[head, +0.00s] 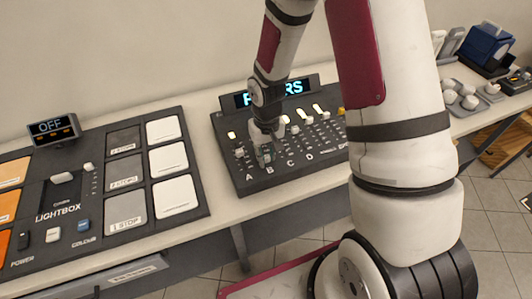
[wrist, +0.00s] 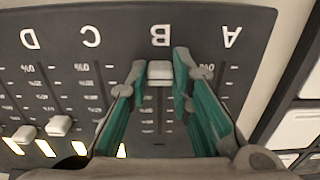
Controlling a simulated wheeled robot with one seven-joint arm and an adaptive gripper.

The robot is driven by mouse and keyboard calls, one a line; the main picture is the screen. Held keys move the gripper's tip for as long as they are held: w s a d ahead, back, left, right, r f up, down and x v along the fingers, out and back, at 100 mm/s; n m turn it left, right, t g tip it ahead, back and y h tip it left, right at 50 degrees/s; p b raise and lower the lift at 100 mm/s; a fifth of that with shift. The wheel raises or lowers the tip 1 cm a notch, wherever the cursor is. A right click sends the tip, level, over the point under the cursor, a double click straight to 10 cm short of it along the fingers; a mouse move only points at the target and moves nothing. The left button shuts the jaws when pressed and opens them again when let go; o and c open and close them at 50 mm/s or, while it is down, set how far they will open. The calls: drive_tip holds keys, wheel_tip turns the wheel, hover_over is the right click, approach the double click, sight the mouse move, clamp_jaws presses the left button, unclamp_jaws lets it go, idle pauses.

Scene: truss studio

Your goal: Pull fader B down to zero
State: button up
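The fader panel (head: 232,172) lies on the long table, with lettered columns A, B, C and D. In the wrist view the panel appears upside down, its letters along the top. The pale cap of fader B (wrist: 160,73) is at the letter end of its slot, level with the 0% marks beside the neighbouring slots. My gripper (wrist: 160,70) has one green-padded finger on each side of this cap, both tips close against it. In the head view my gripper (head: 264,156) is low over column B and hides the cap.
The caps of fader C (wrist: 60,125) and fader D (wrist: 26,133) sit near the far end of their slots. The lightbox panel (head: 93,205) is to the left. A display sign (head: 285,88) stands behind the faders. Several devices stand at the right.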

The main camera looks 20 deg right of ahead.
drive_tip(key=o, duration=0.4)
drive_tip(key=shift+s, duration=0.25)
drive_tip(key=shift+w, duration=0.1)
wheel_tip(320, 180, up, 12)
idle(0.5)
wheel_tip(320, 180, up, 16)
drive_tip(key=t, duration=0.3)
hover_over(267, 158)
drive_tip(key=s, duration=0.7)
drive_tip(key=s+r+t, duration=0.1)
drive_tip(key=s+r, duration=0.1)
drive_tip(key=s, duration=0.1)
drive_tip(key=s+r, duration=0.2)
drive_tip(key=s, duration=0.2)
drive_tip(key=s+r+t+b, duration=0.1)
drive_tip(key=s+r, duration=0.1)
drive_tip(key=s, duration=0.1)
drive_tip(key=shift+s+r+t, duration=0.15)
drive_tip(key=shift+t, duration=0.15)
